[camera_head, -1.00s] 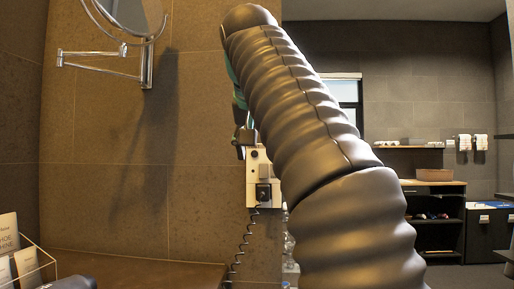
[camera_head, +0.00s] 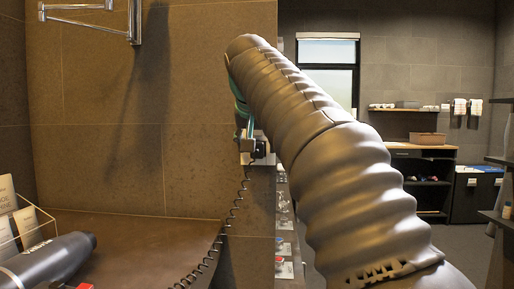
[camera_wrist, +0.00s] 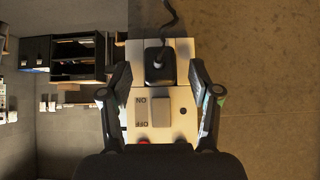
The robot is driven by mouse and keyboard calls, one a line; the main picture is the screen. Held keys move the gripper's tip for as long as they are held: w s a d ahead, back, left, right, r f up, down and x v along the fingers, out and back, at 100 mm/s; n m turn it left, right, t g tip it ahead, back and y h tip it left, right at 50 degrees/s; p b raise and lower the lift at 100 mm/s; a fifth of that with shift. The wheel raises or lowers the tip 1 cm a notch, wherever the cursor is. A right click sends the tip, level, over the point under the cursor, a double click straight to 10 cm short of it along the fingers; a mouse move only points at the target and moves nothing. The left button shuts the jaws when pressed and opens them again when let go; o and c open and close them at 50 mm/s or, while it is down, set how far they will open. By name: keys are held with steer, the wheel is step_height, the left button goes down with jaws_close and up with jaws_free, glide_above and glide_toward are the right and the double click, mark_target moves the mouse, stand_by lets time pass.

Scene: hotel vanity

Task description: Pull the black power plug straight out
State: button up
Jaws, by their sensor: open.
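The black power plug (camera_wrist: 157,66) sits in the upper part of a white socket panel (camera_wrist: 174,122) in the wrist view, its cord running up. The panel also carries a rocker switch marked ON and OFF. My gripper (camera_wrist: 160,75) is open, one finger on each side of the panel, with the plug between the tips and gaps on both sides. In the head view, the plug (camera_head: 260,149) shows small at the wall's edge, below my gripper (camera_head: 246,138). My arm hides part of the panel there.
A coiled black cord (camera_head: 235,205) hangs from the plug over the brown counter (camera_head: 140,245). A dark hair dryer (camera_head: 50,262) and a card rack (camera_head: 22,232) are at lower left. A mirror bracket (camera_head: 100,18) is on the wall. Shelves (camera_head: 425,165) stand behind at right.

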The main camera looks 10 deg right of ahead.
steer(key=shift+w+d+f, duration=0.15)
steer(key=shift+w+f, duration=0.35)
jaws_close()
steer(key=c, duration=1)
jaws_free()
jaws_close()
steer(key=shift+s, duration=0.2)
